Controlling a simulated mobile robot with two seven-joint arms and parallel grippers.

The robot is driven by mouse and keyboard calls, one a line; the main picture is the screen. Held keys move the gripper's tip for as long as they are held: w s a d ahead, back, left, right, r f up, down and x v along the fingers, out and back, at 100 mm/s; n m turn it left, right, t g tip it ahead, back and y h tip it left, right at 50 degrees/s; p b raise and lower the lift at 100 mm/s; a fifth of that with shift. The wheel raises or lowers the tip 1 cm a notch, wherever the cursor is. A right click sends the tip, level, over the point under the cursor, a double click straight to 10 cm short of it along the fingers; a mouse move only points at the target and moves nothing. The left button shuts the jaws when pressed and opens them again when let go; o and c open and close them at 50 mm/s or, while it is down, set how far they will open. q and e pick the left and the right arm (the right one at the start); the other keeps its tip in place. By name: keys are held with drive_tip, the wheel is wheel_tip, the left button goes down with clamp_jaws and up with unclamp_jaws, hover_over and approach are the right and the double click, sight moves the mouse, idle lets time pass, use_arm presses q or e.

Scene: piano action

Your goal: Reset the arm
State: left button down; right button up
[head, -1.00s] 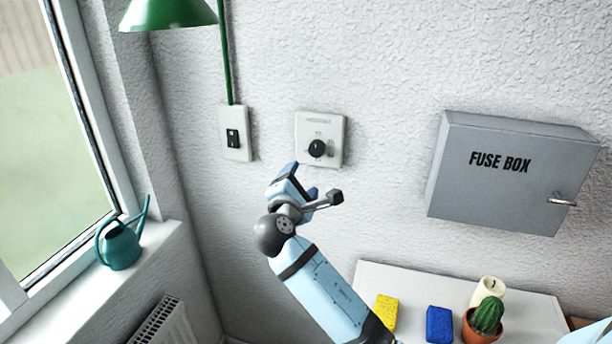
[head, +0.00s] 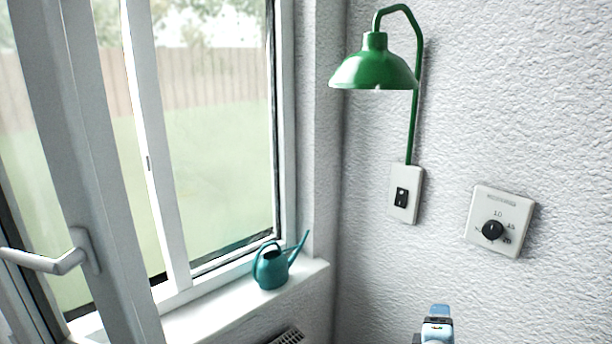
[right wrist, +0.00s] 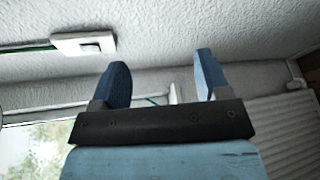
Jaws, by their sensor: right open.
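My right gripper (right wrist: 160,80) shows in the right wrist view with its two blue fingers spread apart and nothing between them. In the head view only a small light-blue part of my arm shows at the bottom edge, below the thermostat dial and the lamp switch. It touches nothing that I can see there. My left gripper is in neither view.
A thermostat dial (head: 493,230) and a lamp switch (head: 402,197) are on the textured wall. A green lamp (head: 375,68) hangs above the switch. A teal watering can (head: 271,268) stands on the windowsill beside the window, which has a handle (head: 60,262).

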drive_tip(key=s+a+f+m+g+y, duration=0.1)
drive_tip(key=s+a+f+m+y, duration=0.2)
drive_tip(key=s+f, duration=0.4)
drive_tip(key=s+a+f+m+g+y, duration=0.1)
drive_tip(key=s+a+f+y, duration=0.3)
drive_tip(key=f, duration=0.6)
drive_tip(key=s+a+f+m+y, duration=0.1)
drive_tip(key=s+f+m, duration=0.2)
drive_tip(key=s, duration=0.4)
drive_tip(key=s+a+f+m+y, duration=0.1)
drive_tip(key=s+f+m+y, duration=0.1)
drive_tip(key=s+m, duration=0.3)
drive_tip(key=s+f, duration=0.1)
drive_tip(key=s, duration=0.2)
drive_tip(key=shift+a+f+g+y, duration=0.15)
drive_tip(key=shift+g+y, duration=0.15)
